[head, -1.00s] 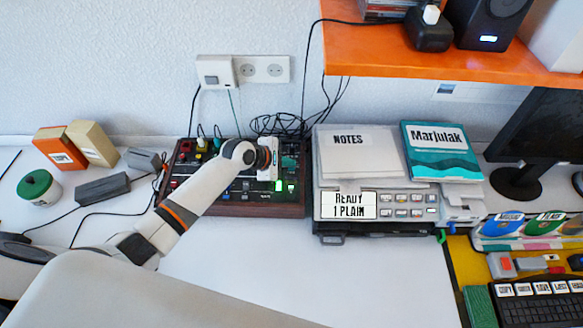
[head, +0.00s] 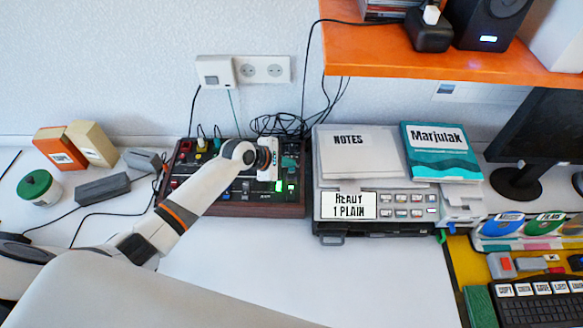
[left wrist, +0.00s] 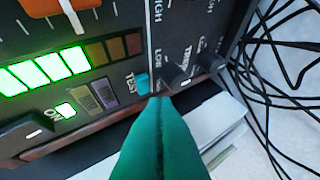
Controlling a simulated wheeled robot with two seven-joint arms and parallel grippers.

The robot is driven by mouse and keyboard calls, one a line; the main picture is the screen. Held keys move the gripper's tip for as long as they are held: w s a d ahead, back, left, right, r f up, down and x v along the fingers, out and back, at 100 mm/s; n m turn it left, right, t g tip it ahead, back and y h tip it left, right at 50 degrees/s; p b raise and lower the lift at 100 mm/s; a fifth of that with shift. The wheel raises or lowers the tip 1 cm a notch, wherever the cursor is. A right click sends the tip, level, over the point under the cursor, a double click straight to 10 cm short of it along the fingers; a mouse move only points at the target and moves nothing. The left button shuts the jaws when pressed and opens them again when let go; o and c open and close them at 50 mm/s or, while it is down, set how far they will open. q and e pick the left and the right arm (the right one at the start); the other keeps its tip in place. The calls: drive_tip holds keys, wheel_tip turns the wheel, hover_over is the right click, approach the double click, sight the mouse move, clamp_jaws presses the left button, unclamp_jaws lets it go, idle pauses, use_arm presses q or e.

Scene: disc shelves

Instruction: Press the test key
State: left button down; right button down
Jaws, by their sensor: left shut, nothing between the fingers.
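The test key is a small teal button (left wrist: 142,83) beside the printed word TEST on a dark control panel, in the left wrist view. My left gripper (left wrist: 158,100) has green fingers, which are shut and empty. Their tips are right next to the key, toward the lower right in that view; I cannot tell whether they touch it. In the head view my left gripper (head: 290,164) is over the right part of the wood-sided panel (head: 262,211), and the key cannot be made out there. My right gripper is out of view.
Black knobs (left wrist: 174,76) stand close beside the fingertips. Lit green bars (left wrist: 48,70) and an ON switch (left wrist: 65,110) are to the left. Loose black cables (left wrist: 275,90) lie right of the panel. A printer-like machine (head: 415,207) stands right of it; the table in front is clear.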

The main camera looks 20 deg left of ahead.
use_arm(q)
drive_tip(key=shift+f, duration=0.2)
idle(0.4)
drive_tip(key=shift+f, duration=0.2)
drive_tip(key=shift+f, duration=0.45)
idle(0.6)
drive_tip(key=shift+r, duration=0.1)
drive_tip(key=shift+r+p, duration=0.75)
drive_tip(key=shift+p, duration=0.35)
wheel_tip(320, 180, up, 5)
drive_tip(key=p, duration=0.6)
